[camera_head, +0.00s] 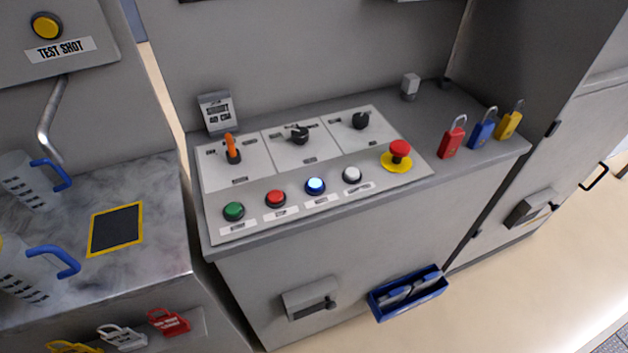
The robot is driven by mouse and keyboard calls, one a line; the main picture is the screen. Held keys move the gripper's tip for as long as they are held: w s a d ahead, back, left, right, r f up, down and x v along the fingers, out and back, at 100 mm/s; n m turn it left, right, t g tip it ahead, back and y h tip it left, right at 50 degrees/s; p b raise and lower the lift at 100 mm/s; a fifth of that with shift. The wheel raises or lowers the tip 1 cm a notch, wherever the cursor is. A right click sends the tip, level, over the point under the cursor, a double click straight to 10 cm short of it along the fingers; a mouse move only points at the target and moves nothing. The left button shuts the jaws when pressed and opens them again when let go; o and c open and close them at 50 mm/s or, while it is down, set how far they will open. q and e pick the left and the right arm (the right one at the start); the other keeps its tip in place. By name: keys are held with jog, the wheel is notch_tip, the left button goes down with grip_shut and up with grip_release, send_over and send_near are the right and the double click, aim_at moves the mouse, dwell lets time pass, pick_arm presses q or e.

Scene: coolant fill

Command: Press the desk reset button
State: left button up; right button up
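The desk panel (222,174) bears a row of push buttons along its front: a green one (234,211), a red one (275,198), a blue one (315,186) that is brightly lit, and a white one (352,174). Small white labels sit below them, too small to read surely, so I cannot tell by text which one is reset. A red mushroom button (399,151) on a yellow ring stands at the right end of the row. Neither of my grippers is in view, and nothing covers the buttons.
Behind the buttons are an orange-handled switch (231,150) and two black knobs (299,135) (361,120). Red, blue and yellow padlocks (453,140) (483,131) (508,121) stand at the desk's right. Blue-handled jugs (28,178) stand on the left counter (160,200).

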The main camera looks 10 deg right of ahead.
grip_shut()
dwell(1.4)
